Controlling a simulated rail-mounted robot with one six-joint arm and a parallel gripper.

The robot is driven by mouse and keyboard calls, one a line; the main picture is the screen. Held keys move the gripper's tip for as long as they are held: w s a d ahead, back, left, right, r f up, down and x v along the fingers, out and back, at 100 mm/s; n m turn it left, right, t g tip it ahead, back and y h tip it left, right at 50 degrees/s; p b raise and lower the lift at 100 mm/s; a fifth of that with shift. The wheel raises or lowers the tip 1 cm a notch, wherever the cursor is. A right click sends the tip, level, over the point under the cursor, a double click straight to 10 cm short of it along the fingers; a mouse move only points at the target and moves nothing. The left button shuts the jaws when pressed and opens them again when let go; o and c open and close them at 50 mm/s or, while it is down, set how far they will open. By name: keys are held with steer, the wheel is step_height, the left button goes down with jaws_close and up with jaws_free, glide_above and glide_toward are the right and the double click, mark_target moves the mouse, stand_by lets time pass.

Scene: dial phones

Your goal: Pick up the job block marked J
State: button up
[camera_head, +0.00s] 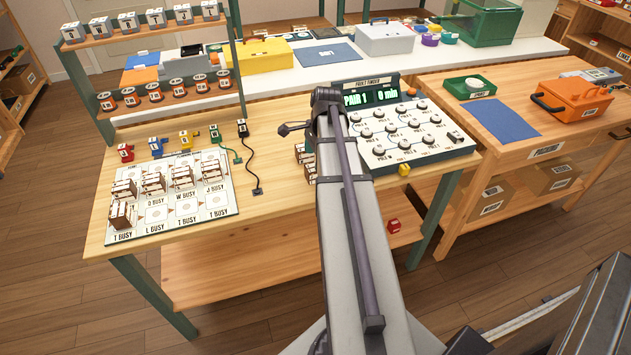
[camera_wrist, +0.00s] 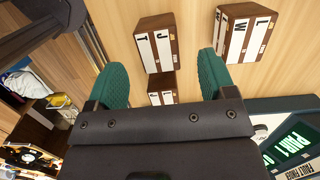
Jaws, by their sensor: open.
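In the wrist view my gripper (camera_wrist: 163,72) is open, its two green fingers wide apart with nothing between the tips. A brown block with white faces (camera_wrist: 157,47) lies just beyond the tips; its letters look like J and T. A smaller-looking block (camera_wrist: 162,92) shows between the fingers, near the palm, its small letters hard to read. A third block (camera_wrist: 243,35), with W and another letter that looks like L, is at the upper right, beyond the right finger.
A board with BUSY labels (camera_head: 157,212) holds several similar blocks at the bench's left. Black and green cords (camera_head: 250,165) lie between. A rack (camera_head: 160,100) stands behind the board.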

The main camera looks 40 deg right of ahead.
steer(key=f+b, duration=0.1)
steer(key=f, duration=0.1)
steer(key=f+b, duration=0.4)
steer(key=shift+w+a+f, duration=0.1)
steer(key=shift+a+f, duration=0.05)
steer(key=shift+a, duration=0.25)
steer(key=shift+r, duration=0.2)
steer(key=shift+c, duration=0.3)
steer(key=c, duration=1)
steer(key=shift+o, duration=0.2)
steer(key=shift+r, duration=0.1)
step_height(320, 180, up, 10)
steer(key=p, duration=1)
steer(key=shift+r+p, duration=0.1)
steer(key=shift+p, duration=0.2)
